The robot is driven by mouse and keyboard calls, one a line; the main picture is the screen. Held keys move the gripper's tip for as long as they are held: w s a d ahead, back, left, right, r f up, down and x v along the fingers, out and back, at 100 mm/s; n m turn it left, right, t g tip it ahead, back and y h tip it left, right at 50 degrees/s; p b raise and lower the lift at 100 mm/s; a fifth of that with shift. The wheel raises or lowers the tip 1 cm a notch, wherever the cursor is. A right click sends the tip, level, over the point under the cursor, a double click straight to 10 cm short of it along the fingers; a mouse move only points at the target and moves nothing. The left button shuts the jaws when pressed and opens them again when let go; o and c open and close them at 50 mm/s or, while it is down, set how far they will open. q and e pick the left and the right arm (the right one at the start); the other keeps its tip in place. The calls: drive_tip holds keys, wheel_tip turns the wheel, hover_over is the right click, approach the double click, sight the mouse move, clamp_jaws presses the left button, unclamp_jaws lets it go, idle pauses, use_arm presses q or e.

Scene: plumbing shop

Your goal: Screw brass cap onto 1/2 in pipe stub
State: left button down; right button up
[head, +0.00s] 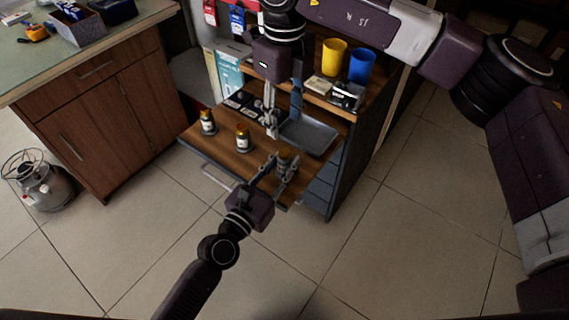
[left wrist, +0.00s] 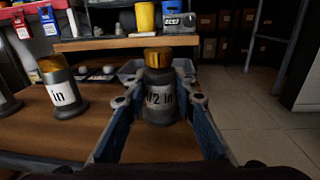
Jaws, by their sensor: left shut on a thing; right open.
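The 1/2 in pipe stub (left wrist: 160,97) stands upright at the right front of the wooden worktop (head: 222,150), a dark body with a white label. A brass cap (left wrist: 158,57) sits on its top; how far it is threaded I cannot tell. My left gripper (head: 281,166) is shut around the stub's body, below the cap, one finger on each side in the left wrist view. My right gripper (head: 284,122) hangs from above, open and empty, beside the grey tray and behind the held stub. It is apart from the cap.
Two other labelled stubs with brass-coloured tops, a middle one (head: 242,139) and a left one (head: 207,123), stand on the worktop. A grey tray (head: 318,145) lies at its right. Yellow (head: 334,57) and blue (head: 362,66) cups stand on the shelf behind. Floor in front is clear.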

drive_tip(key=shift+r, duration=1.45)
use_arm(q)
drive_tip(key=c, duration=1.5)
unclamp_jaws()
drive_tip(key=v, duration=1.2)
